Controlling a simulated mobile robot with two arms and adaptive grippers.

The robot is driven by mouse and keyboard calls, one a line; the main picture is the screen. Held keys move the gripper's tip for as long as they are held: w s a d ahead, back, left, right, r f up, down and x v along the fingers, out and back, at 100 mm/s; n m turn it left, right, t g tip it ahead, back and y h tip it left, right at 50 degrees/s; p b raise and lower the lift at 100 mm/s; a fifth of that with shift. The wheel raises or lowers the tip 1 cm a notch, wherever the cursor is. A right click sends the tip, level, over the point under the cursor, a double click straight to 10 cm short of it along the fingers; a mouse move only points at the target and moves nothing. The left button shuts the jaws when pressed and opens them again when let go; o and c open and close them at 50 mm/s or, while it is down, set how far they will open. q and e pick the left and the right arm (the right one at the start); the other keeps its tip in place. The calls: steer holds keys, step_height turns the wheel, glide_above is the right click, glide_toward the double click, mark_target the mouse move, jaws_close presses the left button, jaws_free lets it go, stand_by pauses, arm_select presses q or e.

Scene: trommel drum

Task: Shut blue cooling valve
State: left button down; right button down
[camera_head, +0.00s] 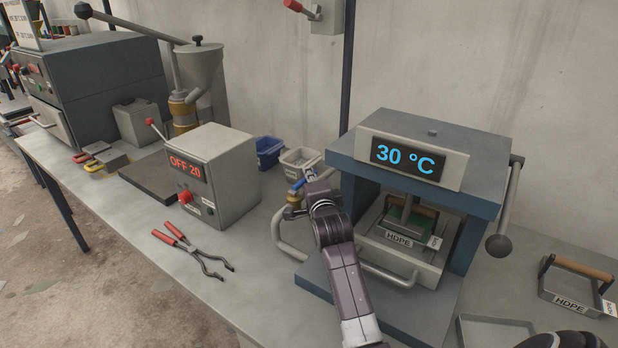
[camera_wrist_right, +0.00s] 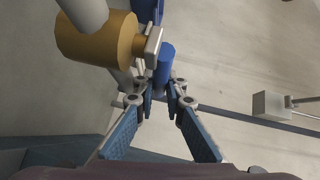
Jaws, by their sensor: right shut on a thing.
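The blue cooling valve has a blue handle (camera_head: 311,174) beside the press's left side in the head view. Its brass body (camera_head: 297,186) sits on a grey curved pipe (camera_head: 279,232). In the right wrist view the blue handle (camera_wrist_right: 164,62) runs in between the fingertips, and the brass body (camera_wrist_right: 95,40) is at upper left. My right gripper (camera_wrist_right: 162,92) is shut on the blue handle. In the head view my right gripper (camera_head: 300,200) is partly hidden by its own wrist and arm. My left gripper is not in view.
The blue press (camera_head: 430,118) reading 30 °C stands close to the right of my arm. A heater box (camera_head: 205,160) reading OFF 20, red-handled tongs (camera_head: 190,250), and blue (camera_head: 268,150) and grey (camera_head: 299,158) bins lie left and behind. An HDPE mould (camera_head: 572,292) is at far right.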

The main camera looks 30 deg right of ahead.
steer(key=shift+w+y+p, duration=0.1)
steer(key=shift+y+p, duration=0.2)
steer(key=shift+p, duration=0.05)
steer(key=shift+w+a+r+n+t+y+p, duration=0.1)
steer(key=shift+w+n+t+y+p, duration=0.2)
steer(key=shift+n+y+p, duration=0.25)
steer(key=shift+w+a+n+t+y, duration=0.15)
steer(key=shift+w+a+n+y, duration=0.05)
steer(key=shift+n+y, duration=0.4)
steer(key=shift+w+a+n+t+y, duration=0.2)
steer(key=shift+n+y, duration=0.15)
steer(key=shift+y, duration=0.3)
steer(key=c, duration=2.3)
jaws_free()
steer(key=shift+o, duration=0.2)
